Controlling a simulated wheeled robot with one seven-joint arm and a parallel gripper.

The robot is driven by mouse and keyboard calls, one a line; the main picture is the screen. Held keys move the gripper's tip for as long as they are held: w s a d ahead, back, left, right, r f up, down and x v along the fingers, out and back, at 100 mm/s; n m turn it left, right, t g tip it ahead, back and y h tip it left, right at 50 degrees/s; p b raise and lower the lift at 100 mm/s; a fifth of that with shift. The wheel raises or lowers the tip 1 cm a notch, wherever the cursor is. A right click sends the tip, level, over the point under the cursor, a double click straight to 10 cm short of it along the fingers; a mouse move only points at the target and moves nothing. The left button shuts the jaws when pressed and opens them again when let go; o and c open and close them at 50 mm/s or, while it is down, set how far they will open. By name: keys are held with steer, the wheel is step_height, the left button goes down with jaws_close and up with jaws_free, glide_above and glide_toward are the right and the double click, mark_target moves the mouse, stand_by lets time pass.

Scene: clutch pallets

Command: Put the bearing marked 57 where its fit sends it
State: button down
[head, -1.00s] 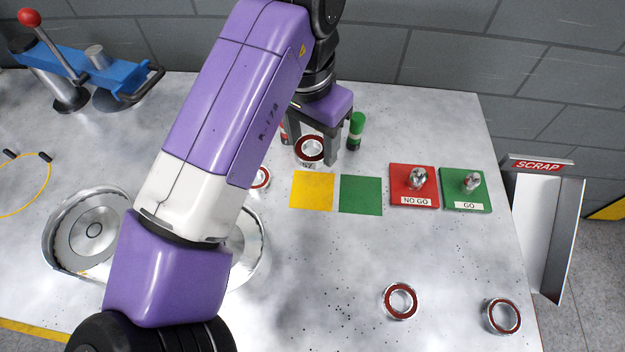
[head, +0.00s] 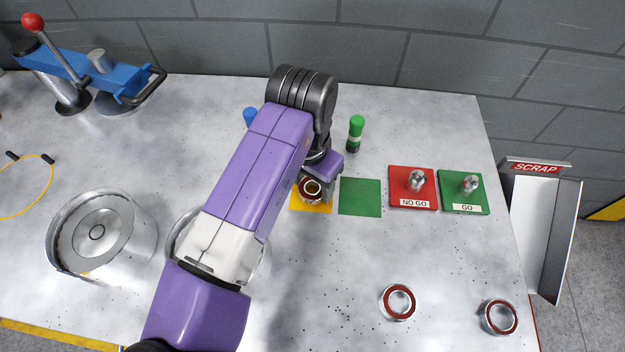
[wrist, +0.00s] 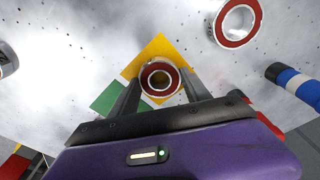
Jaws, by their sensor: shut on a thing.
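My gripper (head: 316,189) is shut on a bearing (head: 312,198) with a red seal face and a metal rim, over the yellow square (head: 298,207). In the wrist view the held bearing (wrist: 174,80) sits between the two fingers, with yellow showing around it. I cannot tell whether it touches the square, and no number on it is readable. The green square (head: 360,196) is empty beside it. The red NO GO block (head: 411,202) and the green GO block (head: 462,207) each carry a metal gauge plug. The SCRAP chute (head: 536,210) stands at the right.
Two loose bearings (head: 398,316) (head: 485,319) lie at the front right; another bearing (wrist: 238,42) shows in the wrist view. A green marker (head: 355,133) and a blue marker (head: 250,116) stand behind. A round metal housing (head: 55,262) and a blue press (head: 75,67) are left.

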steer(key=c, duration=0.5)
jaws_free()
steer(key=shift+f, duration=0.15)
step_height(320, 180, up, 12)
steer(key=b, duration=0.1)
steer(key=shift+s+a, duration=0.25)
steer(key=shift+s, duration=0.15)
